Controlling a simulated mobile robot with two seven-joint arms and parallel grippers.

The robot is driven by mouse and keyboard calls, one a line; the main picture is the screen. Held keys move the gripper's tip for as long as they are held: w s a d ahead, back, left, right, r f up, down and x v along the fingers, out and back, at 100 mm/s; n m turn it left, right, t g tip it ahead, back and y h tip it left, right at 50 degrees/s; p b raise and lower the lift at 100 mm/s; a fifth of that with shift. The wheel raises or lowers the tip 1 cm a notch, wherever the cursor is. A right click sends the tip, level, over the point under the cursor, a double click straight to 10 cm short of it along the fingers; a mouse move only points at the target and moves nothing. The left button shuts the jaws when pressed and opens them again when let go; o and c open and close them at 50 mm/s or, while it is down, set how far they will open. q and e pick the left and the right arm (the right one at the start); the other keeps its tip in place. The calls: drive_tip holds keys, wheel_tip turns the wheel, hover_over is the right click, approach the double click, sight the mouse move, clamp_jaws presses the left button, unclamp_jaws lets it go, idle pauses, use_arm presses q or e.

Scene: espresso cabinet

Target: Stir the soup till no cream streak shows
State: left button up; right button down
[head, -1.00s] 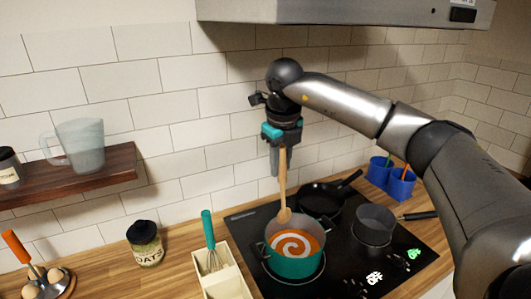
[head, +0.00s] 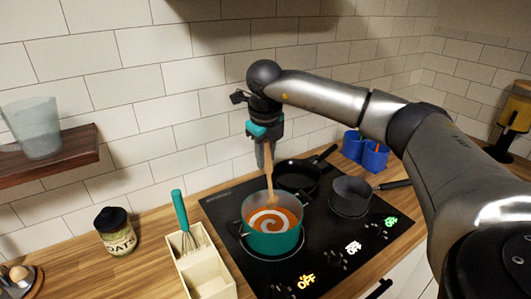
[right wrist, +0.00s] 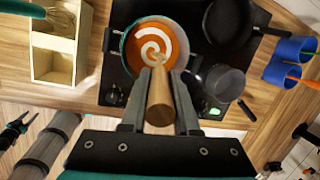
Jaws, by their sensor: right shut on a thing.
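The teal pot (head: 274,240) stands on the black cooktop. Its orange soup (head: 291,215) shows a clear white cream spiral (head: 268,220); it also shows in the right wrist view (right wrist: 150,48). My right gripper (head: 265,165) is above the pot, shut on the handle of a wooden spoon (head: 270,186). The handle (right wrist: 160,98) lies between the two fingers in the right wrist view.
A dark saucepan (head: 350,197) and a black frying pan (head: 297,176) stand behind and right of the pot. A cream box (head: 208,277) with a teal-handled whisk (head: 184,222) and an oats jar (head: 116,232) stand left. Blue cups (head: 374,155) are at the back right.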

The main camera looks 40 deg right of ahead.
wheel_tip(320, 180, down, 8)
drive_tip(key=b, duration=0.5)
drive_tip(key=shift+f, duration=0.25)
idle(0.5)
